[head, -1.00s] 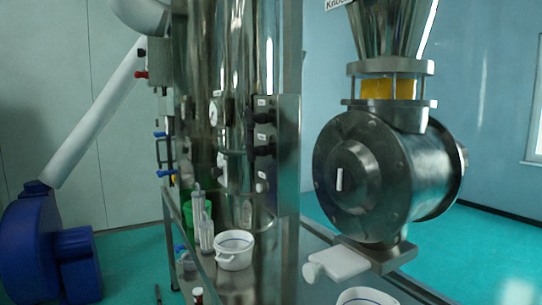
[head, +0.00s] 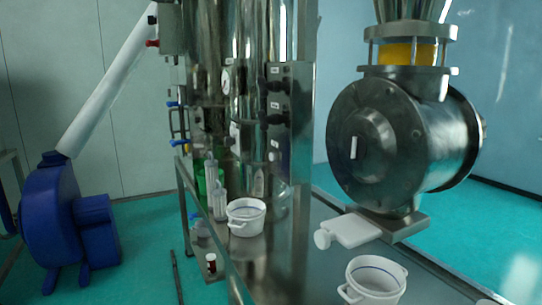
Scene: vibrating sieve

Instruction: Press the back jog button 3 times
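A steel control panel (head: 300,125) stands upright on the side of the tall steel column. It carries dark knobs (head: 276,118) and, lower down, a small pale button (head: 271,157), with small white labels that are too small to read. I cannot tell which control is the back jog button. A large round steel housing (head: 370,140) with a yellow section (head: 410,54) above it stands to the right of the panel. Neither of my grippers shows in the head view.
A white pot (head: 242,231) and clear bottles (head: 218,204) stand on the steel bench left of the panel. A blue blower (head: 55,225) with a white pipe (head: 105,95) stands at left.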

